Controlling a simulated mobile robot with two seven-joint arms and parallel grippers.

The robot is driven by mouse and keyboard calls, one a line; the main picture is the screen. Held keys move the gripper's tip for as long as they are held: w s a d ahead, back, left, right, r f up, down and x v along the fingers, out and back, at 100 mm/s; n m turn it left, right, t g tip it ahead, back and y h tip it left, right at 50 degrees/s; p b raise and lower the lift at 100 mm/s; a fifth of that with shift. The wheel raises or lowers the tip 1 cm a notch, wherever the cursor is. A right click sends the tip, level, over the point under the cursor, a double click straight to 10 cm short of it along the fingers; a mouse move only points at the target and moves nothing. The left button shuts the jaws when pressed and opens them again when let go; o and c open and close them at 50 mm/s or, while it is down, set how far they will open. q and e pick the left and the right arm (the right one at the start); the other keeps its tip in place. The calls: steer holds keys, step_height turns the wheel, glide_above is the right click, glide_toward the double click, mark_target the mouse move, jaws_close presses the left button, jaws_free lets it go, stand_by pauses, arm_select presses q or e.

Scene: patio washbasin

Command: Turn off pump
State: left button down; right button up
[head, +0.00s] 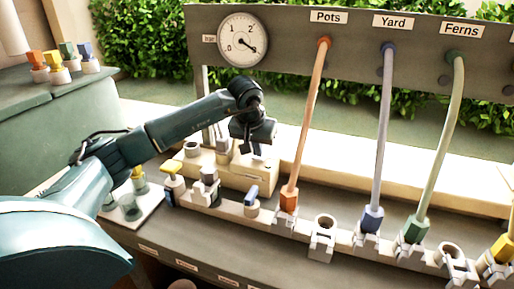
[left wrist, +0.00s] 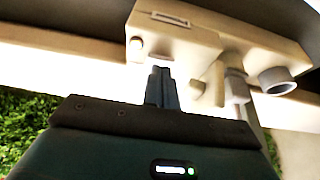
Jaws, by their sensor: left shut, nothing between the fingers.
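The pump appears to be the cream box (head: 228,174) low behind the front rail, beneath my left arm. In the left wrist view the box (left wrist: 190,42) shows a slot, a small pale yellow-lit knob (left wrist: 136,48), a cream lever-like part (left wrist: 215,85) and a round pipe mouth (left wrist: 277,80). My left gripper (head: 250,150) is above the box in the head view. Its fingers (left wrist: 161,78) are shut together and empty, pointing at the box's edge near the slot. Contact cannot be told. My right gripper is not in view.
A round gauge (head: 242,40) on the back panel has its needle toward lower right. Orange (head: 308,115), lavender (head: 382,130) and green (head: 441,135) hoses hang from the panel to the rail. Coloured connectors (head: 60,62) stand on the green cabinet at left.

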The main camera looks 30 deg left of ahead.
arm_select(q)
steer(key=shift+s+f+t+b, duration=0.1)
steer(key=shift+f+t+b, duration=0.2)
steer(key=shift+f+b, duration=0.35)
steer(key=shift+s+r, duration=0.2)
steer(key=shift+r, duration=0.15)
steer(key=shift+w, duration=0.1)
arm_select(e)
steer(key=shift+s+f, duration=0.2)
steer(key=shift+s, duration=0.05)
arm_select(q)
steer(key=shift+w, duration=0.1)
steer(key=shift+w+a+r+p, duration=0.1)
steer(key=shift+w+r+p, duration=0.2)
steer(key=shift+w+p, duration=0.25)
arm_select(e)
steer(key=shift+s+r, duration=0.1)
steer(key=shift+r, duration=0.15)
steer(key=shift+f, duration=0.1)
